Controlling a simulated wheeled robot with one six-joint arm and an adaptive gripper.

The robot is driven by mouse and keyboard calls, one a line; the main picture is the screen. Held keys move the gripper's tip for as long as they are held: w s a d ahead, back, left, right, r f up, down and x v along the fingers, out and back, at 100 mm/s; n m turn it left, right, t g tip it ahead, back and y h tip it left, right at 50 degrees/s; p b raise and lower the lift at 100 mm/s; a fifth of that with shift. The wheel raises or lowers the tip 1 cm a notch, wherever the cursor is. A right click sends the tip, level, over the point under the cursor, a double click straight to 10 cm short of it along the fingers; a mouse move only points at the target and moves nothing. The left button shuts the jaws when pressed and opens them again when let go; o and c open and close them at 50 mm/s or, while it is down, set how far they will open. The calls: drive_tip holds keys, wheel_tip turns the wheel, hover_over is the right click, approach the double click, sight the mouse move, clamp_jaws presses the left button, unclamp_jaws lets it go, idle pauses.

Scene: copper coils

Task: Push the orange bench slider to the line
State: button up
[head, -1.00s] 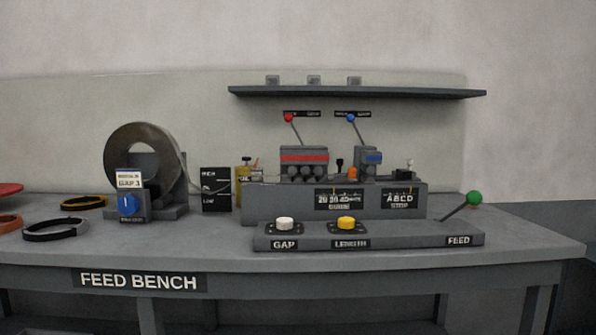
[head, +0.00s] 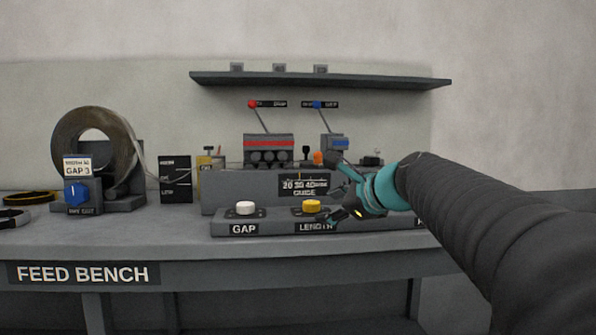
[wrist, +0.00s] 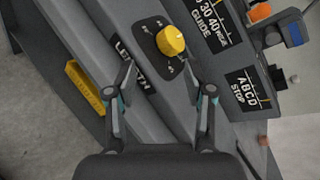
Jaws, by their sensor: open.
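A small orange knob (head: 318,158) stands on the grey machine block by the guide scale, between the black knob and the blue-marked unit. I take it as the orange slider. It shows partly at the top right of the wrist view (wrist: 260,12). My gripper (head: 340,190) is open and empty in front of the block, near the yellow length knob (head: 311,206). In the wrist view my gripper's open fingers (wrist: 161,66) are spread below the yellow knob (wrist: 170,40), apart from the orange knob. I cannot make out which mark is the line.
The guide scale (head: 304,186) is on the block's front. A white gap knob (head: 245,208) sits on the front panel. Levers with red (head: 252,104) and blue (head: 317,104) balls rise behind. A shelf (head: 320,80) hangs above. A coil (head: 95,150) stands left.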

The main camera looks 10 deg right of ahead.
sight(321, 156)
drive_tip(key=w+d+r+m+t+y+b, duration=0.1)
drive_tip(key=w+d+r+m+t+b, duration=0.1)
drive_tip(key=w+d+r+m+t, duration=0.55)
drive_tip(key=w+a+g, duration=0.1)
drive_tip(key=w+a, duration=0.1)
drive_tip(key=w, duration=0.3)
drive_tip(key=w+a+m+g+p, duration=0.1)
drive_tip(key=w+a, duration=0.1)
drive_tip(key=w, duration=0.3)
drive_tip(key=w+a+m+g+p, duration=0.1)
drive_tip(key=w+a, duration=0.1)
drive_tip(key=w, duration=0.3)
drive_tip(key=shift+w+a+r+g, duration=0.2)
drive_tip(key=shift+r+g, duration=0.05)
drive_tip(key=shift+r, duration=0.15)
clamp_jaws()
